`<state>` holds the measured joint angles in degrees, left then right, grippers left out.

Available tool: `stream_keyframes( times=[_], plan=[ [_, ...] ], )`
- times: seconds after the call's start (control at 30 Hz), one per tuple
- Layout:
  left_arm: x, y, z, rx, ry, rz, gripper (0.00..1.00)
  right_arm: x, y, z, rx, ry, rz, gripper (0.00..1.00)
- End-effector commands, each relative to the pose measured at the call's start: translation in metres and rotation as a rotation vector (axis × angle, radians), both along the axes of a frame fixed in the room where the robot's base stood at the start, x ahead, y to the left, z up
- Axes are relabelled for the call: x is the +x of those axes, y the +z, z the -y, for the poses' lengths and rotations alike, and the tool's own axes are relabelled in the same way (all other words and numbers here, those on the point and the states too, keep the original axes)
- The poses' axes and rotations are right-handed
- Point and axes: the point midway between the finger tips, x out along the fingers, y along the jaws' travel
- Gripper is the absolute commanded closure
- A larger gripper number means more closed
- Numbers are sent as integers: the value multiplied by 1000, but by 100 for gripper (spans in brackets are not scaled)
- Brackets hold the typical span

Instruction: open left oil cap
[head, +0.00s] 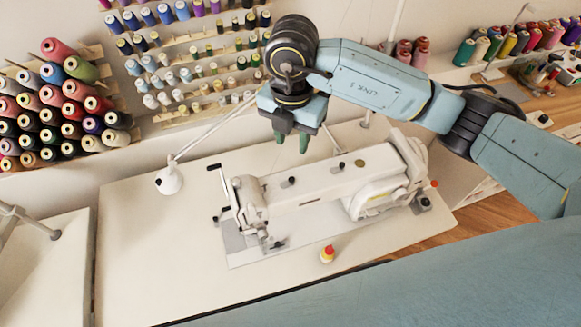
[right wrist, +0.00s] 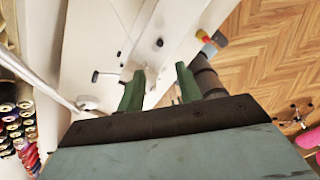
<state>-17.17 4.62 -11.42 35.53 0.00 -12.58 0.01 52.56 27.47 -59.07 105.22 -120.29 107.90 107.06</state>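A white sewing machine (head: 315,190) stands on the white table. Two small dark caps sit along its top, a left one (head: 289,182) and a right one (head: 337,168). I cannot tell for sure which of these are oil caps. My right gripper (head: 292,140) hangs above and behind the machine, its green fingers pointing down, apart and empty. The right wrist view shows the open fingers (right wrist: 160,80) with nothing between them, and a dark cap (right wrist: 159,43) on a white surface beyond the tips. My left gripper is not in view.
A white lamp (head: 170,180) stands left of the machine. Thread racks (head: 190,70) line the wall behind my right arm. The table's left part is clear.

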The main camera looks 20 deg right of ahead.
Motion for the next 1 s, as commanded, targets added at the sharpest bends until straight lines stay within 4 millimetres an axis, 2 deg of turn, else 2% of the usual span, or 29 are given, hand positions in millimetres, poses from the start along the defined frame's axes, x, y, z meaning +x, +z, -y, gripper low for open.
stream_keyframes(
  times=[0.5,0.7,1.0],
  plan=[
    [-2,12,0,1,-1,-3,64,-2,-101,0,3,3,-6,65],
    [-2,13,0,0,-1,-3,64,-1,-120,-1,6,4,-3,65],
    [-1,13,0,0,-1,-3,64,-1,-125,-1,5,4,-2,65]
  ],
)
